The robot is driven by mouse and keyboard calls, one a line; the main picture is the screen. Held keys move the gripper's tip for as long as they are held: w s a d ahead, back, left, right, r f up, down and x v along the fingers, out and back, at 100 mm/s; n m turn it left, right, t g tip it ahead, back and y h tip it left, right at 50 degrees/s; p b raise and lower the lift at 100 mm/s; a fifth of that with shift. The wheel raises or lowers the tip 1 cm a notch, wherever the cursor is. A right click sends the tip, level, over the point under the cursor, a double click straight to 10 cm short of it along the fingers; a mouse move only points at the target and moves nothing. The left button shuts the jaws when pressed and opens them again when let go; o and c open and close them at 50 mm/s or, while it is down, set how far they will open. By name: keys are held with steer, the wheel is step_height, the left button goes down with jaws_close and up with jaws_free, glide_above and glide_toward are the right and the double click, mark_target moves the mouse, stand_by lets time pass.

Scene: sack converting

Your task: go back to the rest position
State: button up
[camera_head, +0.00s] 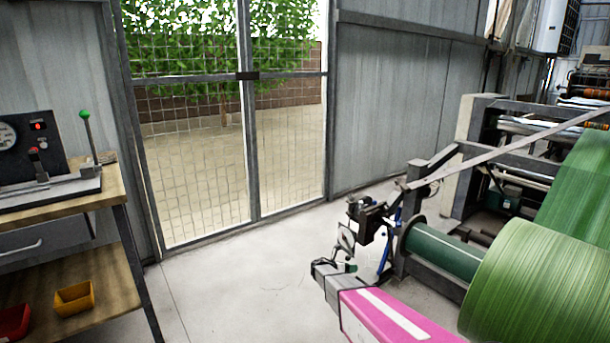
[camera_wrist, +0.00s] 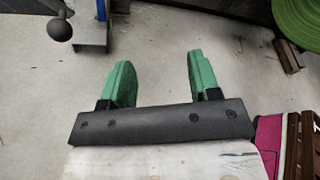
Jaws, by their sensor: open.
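My gripper (camera_wrist: 158,80) is open in the wrist view. Its two green fingers stand well apart, with only bare concrete floor showing between and beyond them. Nothing is held. In the head view the end of my arm is low in the middle, close to the left end of the green roll's machine. I cannot make out the fingers clearly there.
A green roll (camera_head: 535,285) on a machine frame stands at right; it also shows in the wrist view (camera_wrist: 300,22). A workbench (camera_head: 60,195) with a green-knobbed lever (camera_head: 85,115) stands left. A mesh gate (camera_head: 195,160) is behind. The floor (camera_head: 235,300) between is clear.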

steer(key=s+d+r+m+g+y, duration=0.1)
steer(key=s+r+m+g+y, duration=0.3)
steer(key=s+m, duration=0.55)
steer(key=s+d+r+m+g+y, duration=0.1)
steer(key=s+d+r+m+y, duration=0.1)
steer(key=s+r+m, duration=0.75)
steer(key=s+a+r+m+y, duration=0.2)
steer(key=s+a+m+y, duration=0.1)
steer(key=s, duration=0.5)
steer(key=s+a+r+m+y, duration=0.3)
steer(key=s+m, duration=0.3)
steer(key=s, duration=0.2)
steer(key=shift+r+g+y, duration=0.15)
steer(key=shift+g+y, duration=0.25)
steer(key=shift+y, duration=0.3)
steer(key=shift+s, duration=0.1)
